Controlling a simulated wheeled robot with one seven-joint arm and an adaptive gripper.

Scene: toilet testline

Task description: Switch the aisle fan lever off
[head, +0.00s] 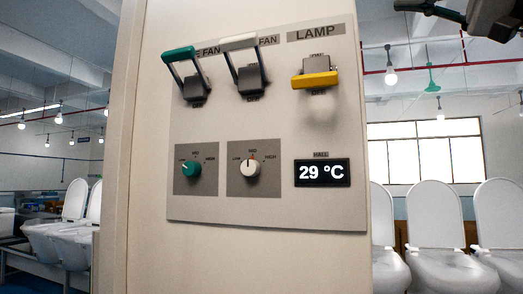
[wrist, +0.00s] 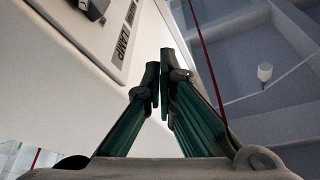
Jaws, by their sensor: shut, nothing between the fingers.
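A wall panel (head: 215,120) in the head view carries three lever switches. The left lever has a green handle (head: 178,54), raised, partly covering a label that ends in "E FAN". The middle lever has a white handle (head: 238,42), also raised, and its label ends in "FAN". The first words of both labels are hidden, so "aisle" cannot be read. The LAMP lever has a yellow handle (head: 314,80), lowered. My gripper (wrist: 158,85) is shut and empty in the wrist view, right of the panel's edge (wrist: 125,62) and apart from it.
Below the levers are a green knob (head: 191,170), a white knob (head: 250,168) and a display (head: 322,172) reading 29 °C. White toilets (head: 433,220) stand behind on the right, others (head: 70,220) on the left. The space before the panel looks clear.

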